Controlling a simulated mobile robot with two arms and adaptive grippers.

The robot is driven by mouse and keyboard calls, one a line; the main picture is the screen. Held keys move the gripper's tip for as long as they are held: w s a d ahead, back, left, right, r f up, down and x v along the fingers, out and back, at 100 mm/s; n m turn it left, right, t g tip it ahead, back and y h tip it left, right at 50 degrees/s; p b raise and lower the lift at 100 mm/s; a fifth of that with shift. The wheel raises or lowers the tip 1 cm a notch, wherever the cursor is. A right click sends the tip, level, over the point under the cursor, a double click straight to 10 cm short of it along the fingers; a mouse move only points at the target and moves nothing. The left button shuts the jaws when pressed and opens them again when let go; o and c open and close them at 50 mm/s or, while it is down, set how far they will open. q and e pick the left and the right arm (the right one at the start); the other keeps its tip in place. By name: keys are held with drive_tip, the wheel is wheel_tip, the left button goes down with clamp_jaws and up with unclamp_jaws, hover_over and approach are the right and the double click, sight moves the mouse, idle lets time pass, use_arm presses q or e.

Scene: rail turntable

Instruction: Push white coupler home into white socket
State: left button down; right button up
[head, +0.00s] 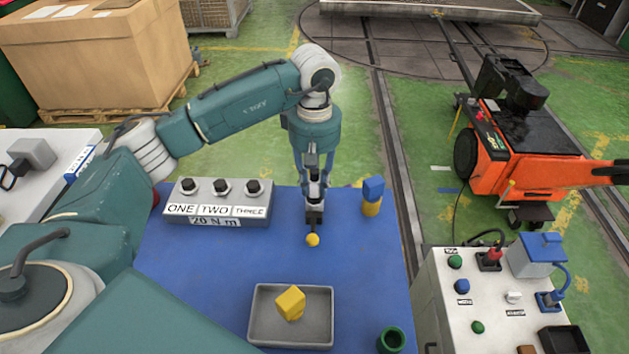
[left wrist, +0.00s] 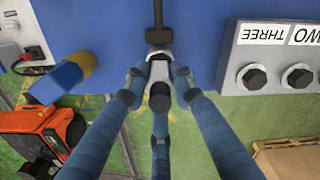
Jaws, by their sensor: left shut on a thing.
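My left gripper (head: 314,188) is above the back part of the blue table top, pointing down. It is shut on a dark tool (head: 314,217). In the left wrist view the tool (left wrist: 158,32) shows as a dark bar with a crosspiece, held between the fingers (left wrist: 159,72). A small white fitting (head: 513,297), which looks like the white socket, sits on the pale panel box at the right, well away from the gripper. I cannot make out a separate white coupler. My right gripper is not in view.
A grey tray (head: 262,328) holds a yellow block (head: 291,303). A labelled bolt box (head: 216,203) stands left of the gripper. The panel box (head: 452,305) carries red (head: 490,259) and blue (head: 549,300) plugs with cables.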

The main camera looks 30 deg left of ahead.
use_arm(q)
drive_tip(key=c, duration=1.4)
unclamp_jaws()
drive_tip(key=shift+f, duration=0.15)
wheel_tip(320, 180, up, 12)
